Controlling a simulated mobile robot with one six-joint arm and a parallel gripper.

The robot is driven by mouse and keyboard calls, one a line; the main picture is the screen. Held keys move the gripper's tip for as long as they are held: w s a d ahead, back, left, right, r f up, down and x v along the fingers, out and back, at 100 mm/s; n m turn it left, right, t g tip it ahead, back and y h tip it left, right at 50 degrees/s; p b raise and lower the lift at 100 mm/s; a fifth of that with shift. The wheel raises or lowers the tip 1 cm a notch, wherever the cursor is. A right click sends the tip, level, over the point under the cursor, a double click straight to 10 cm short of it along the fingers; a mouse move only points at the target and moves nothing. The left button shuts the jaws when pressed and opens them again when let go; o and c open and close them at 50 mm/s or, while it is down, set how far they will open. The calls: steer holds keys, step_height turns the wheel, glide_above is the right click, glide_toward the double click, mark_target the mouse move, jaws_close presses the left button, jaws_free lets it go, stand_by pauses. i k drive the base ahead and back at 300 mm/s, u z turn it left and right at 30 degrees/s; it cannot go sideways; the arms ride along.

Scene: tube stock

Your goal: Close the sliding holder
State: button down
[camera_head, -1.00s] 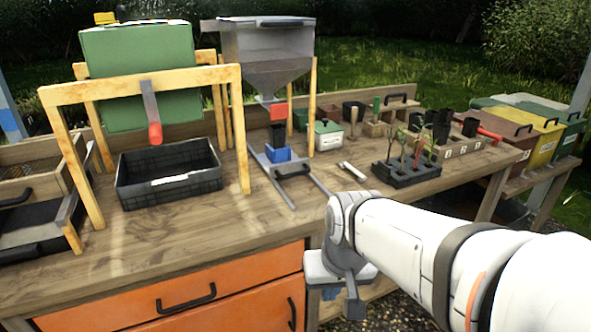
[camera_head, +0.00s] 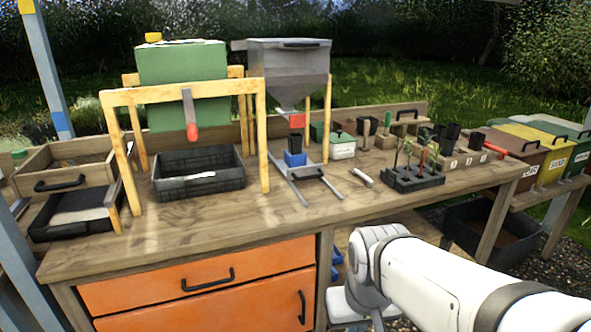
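The sliding holder (camera_head: 294,159) is a small blue block under the grey hopper (camera_head: 289,75), carrying a black pot (camera_head: 295,143). A dark handle (camera_head: 308,173) is at its front. Two grey rails (camera_head: 287,182) run forward from it along the bench top. How far the holder is slid out is hard to tell. The red hopper outlet (camera_head: 296,120) is just above the pot. My gripper (camera_head: 352,308) is low at the bottom of the view, in front of the bench and apart from the holder. Its fingers are cut off by the frame edge.
A wooden frame with a green drum (camera_head: 183,85) stands left of the hopper over a black crate (camera_head: 200,182). A white-handled tool (camera_head: 362,177) and a black seedling tray (camera_head: 413,181) lie right of the rails. The bench front has clear wood (camera_head: 225,233).

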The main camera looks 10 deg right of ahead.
mark_target(300, 164)
steer(key=u, duration=0.05)
steer(key=i, duration=0.95)
steer(key=u, duration=0.35)
